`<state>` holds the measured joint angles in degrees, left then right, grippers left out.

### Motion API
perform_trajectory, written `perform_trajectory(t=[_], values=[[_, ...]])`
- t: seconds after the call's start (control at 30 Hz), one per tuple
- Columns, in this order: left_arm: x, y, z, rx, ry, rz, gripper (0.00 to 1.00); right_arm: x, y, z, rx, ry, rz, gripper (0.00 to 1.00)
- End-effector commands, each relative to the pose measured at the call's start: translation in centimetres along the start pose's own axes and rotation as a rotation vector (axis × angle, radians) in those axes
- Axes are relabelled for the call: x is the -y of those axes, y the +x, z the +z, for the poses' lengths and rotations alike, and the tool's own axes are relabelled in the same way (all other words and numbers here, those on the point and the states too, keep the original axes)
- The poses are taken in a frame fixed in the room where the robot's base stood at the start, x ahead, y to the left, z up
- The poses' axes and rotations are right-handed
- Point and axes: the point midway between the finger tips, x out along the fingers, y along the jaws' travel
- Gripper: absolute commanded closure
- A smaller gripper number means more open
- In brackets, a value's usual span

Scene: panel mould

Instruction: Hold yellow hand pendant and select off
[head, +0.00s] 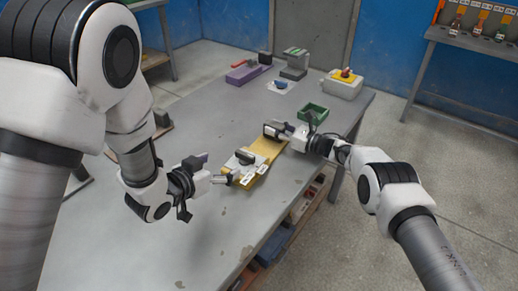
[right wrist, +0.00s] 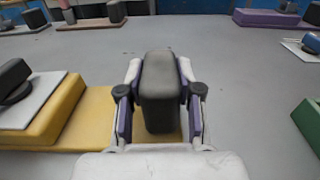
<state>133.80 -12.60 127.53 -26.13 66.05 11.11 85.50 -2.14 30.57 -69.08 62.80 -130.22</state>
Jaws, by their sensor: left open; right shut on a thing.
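The yellow hand pendant (head: 266,148) lies on the grey table. Its near end has a pale plate (head: 240,162) with a dark knob and small white labels, too small to read. My right gripper (head: 272,131) is shut on a dark grey block (right wrist: 160,92) at the pendant's far end. In the right wrist view the fingers sit on both sides of this block, with the yellow body (right wrist: 92,115) below and to the left. My left gripper (head: 226,179) is open beside the near end, left of the knob. I cannot tell whether it touches the pendant.
A green tray (head: 312,113) stands just beyond my right gripper. Further back are a purple block (head: 242,75) with a red handle, a grey-green stand (head: 294,66), a small blue part (head: 281,85) and a white box (head: 342,86) with a red knob. The table's near left is clear.

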Motion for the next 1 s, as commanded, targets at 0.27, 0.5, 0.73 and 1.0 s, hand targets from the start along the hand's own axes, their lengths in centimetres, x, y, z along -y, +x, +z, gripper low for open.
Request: perform_trajectory(t=[0.27,0.5,0.73,1.0], values=[[0.0,0.1,0.0,0.0,0.0,0.0,0.08,0.0,0.0,0.1,0.001,-0.001,0.0,1.0],[0.0,0.1,0.0,0.0,0.0,0.0,0.08,0.0,0.0,0.1,0.001,0.0,0.0,0.36],[0.0,0.1,0.0,0.0,0.0,0.0,0.08,0.1,-0.2,0.0,0.0,0.0,0.0,0.36],[0.0,0.1,0.0,0.001,0.0,0.0,0.08,0.2,-3.9,0.1,-0.001,0.004,-0.004,0.36]])
